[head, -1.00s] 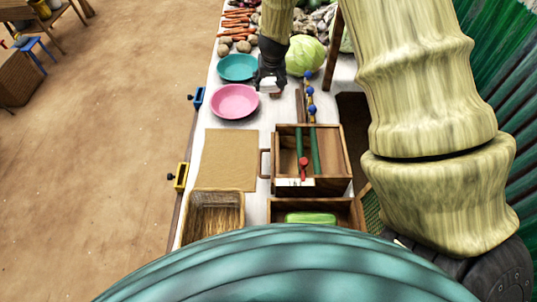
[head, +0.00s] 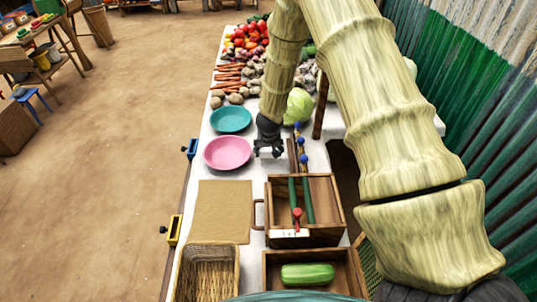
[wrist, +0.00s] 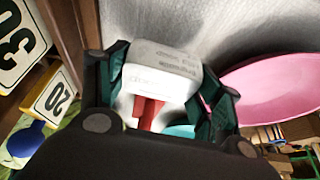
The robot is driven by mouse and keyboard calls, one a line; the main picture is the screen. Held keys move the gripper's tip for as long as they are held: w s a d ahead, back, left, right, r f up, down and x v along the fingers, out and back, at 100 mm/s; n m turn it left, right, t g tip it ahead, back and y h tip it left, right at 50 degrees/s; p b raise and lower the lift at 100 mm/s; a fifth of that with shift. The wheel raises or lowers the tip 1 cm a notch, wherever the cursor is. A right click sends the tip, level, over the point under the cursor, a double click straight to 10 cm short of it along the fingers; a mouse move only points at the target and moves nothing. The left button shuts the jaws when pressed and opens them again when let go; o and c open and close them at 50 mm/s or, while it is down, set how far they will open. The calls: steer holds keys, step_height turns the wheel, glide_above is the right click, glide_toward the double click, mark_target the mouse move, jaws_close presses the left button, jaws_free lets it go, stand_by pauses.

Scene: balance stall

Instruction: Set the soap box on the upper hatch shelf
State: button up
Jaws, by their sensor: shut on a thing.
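My gripper (head: 270,153) is over the white table, just right of the pink bowl in the head view. In the wrist view, a white block with rounded edges and faint lettering, which looks like the soap box (wrist: 160,72), sits between the fingers, and my gripper (wrist: 160,95) is shut on it. A red part (wrist: 148,112) shows just below the block; I cannot tell what it belongs to. The block is hardly visible in the head view. I cannot pick out the upper hatch shelf for certain.
A pink bowl (head: 228,153) and a teal bowl (head: 231,119) stand left of my gripper. A wooden box (head: 332,235) with green bars and a red knob (head: 297,213) is nearer. A wooden tray (head: 357,280) holds a green oblong thing. Blue-beaded rods (head: 301,145) stand close right.

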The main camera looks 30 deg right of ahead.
mark_target(269, 154)
steer(key=shift+d+f, duration=0.1)
steer(key=shift+f, duration=1.3)
steer(key=shift+f, duration=0.1)
steer(key=o, duration=1)
steer(key=b+v, duration=0.1)
steer(key=v, duration=1.1)
steer(key=shift+w+b, duration=0.1)
steer(key=shift+b, duration=0.3)
